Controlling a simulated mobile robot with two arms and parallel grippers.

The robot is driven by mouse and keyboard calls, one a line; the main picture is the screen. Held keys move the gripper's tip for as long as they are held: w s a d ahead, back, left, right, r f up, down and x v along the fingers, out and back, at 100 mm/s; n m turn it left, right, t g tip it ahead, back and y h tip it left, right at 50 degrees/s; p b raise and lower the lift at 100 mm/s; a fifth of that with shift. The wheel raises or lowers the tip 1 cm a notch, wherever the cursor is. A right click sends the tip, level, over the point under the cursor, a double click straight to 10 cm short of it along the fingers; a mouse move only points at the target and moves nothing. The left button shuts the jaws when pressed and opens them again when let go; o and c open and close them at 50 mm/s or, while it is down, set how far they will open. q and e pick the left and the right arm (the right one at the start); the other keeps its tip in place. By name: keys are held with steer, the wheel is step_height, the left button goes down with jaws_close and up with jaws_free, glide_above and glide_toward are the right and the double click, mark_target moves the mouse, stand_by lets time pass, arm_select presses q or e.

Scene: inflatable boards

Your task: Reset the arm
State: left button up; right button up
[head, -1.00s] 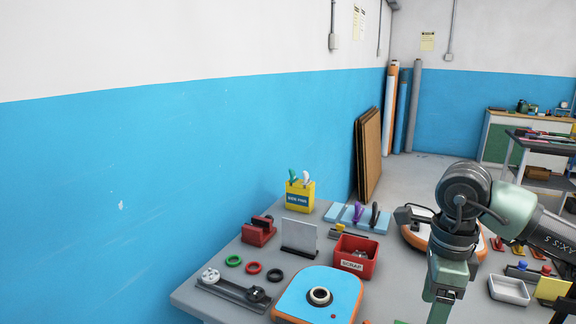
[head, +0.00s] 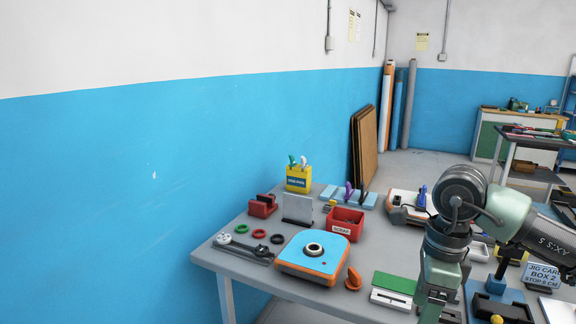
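My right arm (head: 458,212) comes in from the right, bends at a dark round joint and points down over the workbench (head: 240,264). Its lower green link runs off the bottom edge of the head view, so the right fingers are out of sight. It hides part of the bench and some items behind it. My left arm and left gripper do not show.
On the bench are a blue-and-orange board piece (head: 300,262), a red scrap bin (head: 345,224), a yellow pen box (head: 298,178) and a green block (head: 394,283). A dark tray (head: 500,308) and a jig card sign (head: 542,274) lie right of my arm.

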steer(key=w+a+f+m+y, duration=0.4)
steer(key=a+y, duration=0.3)
steer(key=a, duration=0.3)
steer(key=w+a+f+m+y, duration=0.35)
steer(key=a+y, duration=0.35)
steer(key=a, duration=0.3)
steer(key=w+d+f+m+t, duration=0.4)
steer(key=w+f+m+t, duration=0.4)
steer(key=f+m+t, duration=0.5)
steer(key=d+f+m+h, duration=0.5)
steer(key=f+m, duration=0.5)
steer(key=f, duration=0.2)
steer(key=s+d+f+m+g+h, duration=0.2)
steer(key=s+d+f+m+h, duration=0.25)
steer(key=s+f, duration=0.6)
steer(key=s+d+f+m+g+h, duration=0.1)
steer(key=s+d+f+m+h, duration=0.2)
steer(key=s+d+f+m, duration=0.75)
steer(key=s+a+f+g, duration=0.1)
steer(key=s+f+g, duration=0.2)
steer(key=s, duration=0.8)
steer(key=s+a+f+m+g+h, duration=0.1)
steer(key=s+f+g, duration=0.2)
steer(key=s+f, duration=0.5)
steer(key=s+a+f+g+h, duration=0.1)
steer(key=s+f, duration=0.4)
steer(key=s, duration=1)
steer(key=shift+s+a+f+m+g, duration=0.15)
steer(key=shift+a+f+m+g, duration=0.3)
steer(key=shift+g, duration=0.45)
